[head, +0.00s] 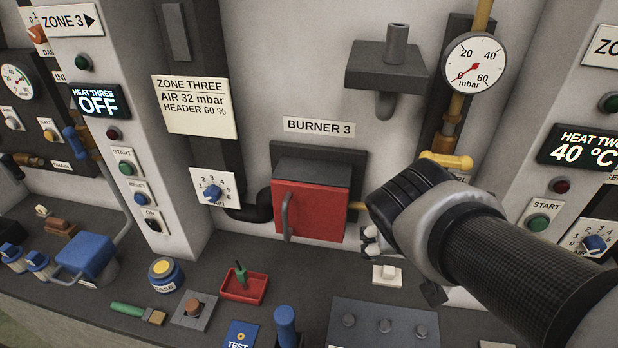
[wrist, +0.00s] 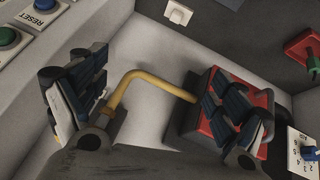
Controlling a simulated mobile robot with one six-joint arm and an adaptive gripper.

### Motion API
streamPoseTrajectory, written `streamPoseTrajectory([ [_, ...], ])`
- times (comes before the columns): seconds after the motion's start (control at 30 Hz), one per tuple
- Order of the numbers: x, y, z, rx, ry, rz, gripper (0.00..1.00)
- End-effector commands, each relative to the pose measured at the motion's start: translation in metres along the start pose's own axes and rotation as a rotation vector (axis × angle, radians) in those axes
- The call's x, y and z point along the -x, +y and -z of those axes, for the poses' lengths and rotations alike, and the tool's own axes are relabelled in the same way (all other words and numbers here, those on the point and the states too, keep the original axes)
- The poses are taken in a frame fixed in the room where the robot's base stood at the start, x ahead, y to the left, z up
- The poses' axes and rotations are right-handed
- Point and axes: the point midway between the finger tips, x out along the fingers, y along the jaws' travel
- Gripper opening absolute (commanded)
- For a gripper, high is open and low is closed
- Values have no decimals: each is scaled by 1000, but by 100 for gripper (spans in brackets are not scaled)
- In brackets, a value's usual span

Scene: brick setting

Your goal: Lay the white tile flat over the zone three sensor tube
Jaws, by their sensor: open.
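A small white piece with a raised block on top, likely the white tile (head: 386,274), lies on the dark bench below my gripper. It also shows at the top of the wrist view (wrist: 177,14). An upright grey tube (head: 396,42) stands on a dark wall bracket above the BURNER 3 label; I cannot tell whether it is the zone three sensor tube. My gripper (head: 385,220) is right of the red burner door, above the bench. In the wrist view its fingers (wrist: 158,108) are spread and empty, with a yellow pipe showing between them.
The red burner door (head: 310,211) and yellow pipe (wrist: 150,77) are close to my gripper. A pressure gauge (head: 475,64) is above it. A red tray (head: 243,286), blue post (head: 286,325) and grey plate with knobs (head: 385,312) occupy the bench.

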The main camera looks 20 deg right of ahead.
Motion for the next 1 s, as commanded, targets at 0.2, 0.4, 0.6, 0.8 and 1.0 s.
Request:
streamPoseTrajectory([
  [0.2, 62, -54, -66, 146, -65, 261, 90],
  [0.4, 85, -77, -90, 224, -77, 387, 90],
  [0.6, 86, -78, -91, 230, -79, 394, 90],
  [0.8, 76, -81, -96, 229, -78, 393, 90],
  [1.0, 62, -85, -105, 228, -79, 393, 90],
])
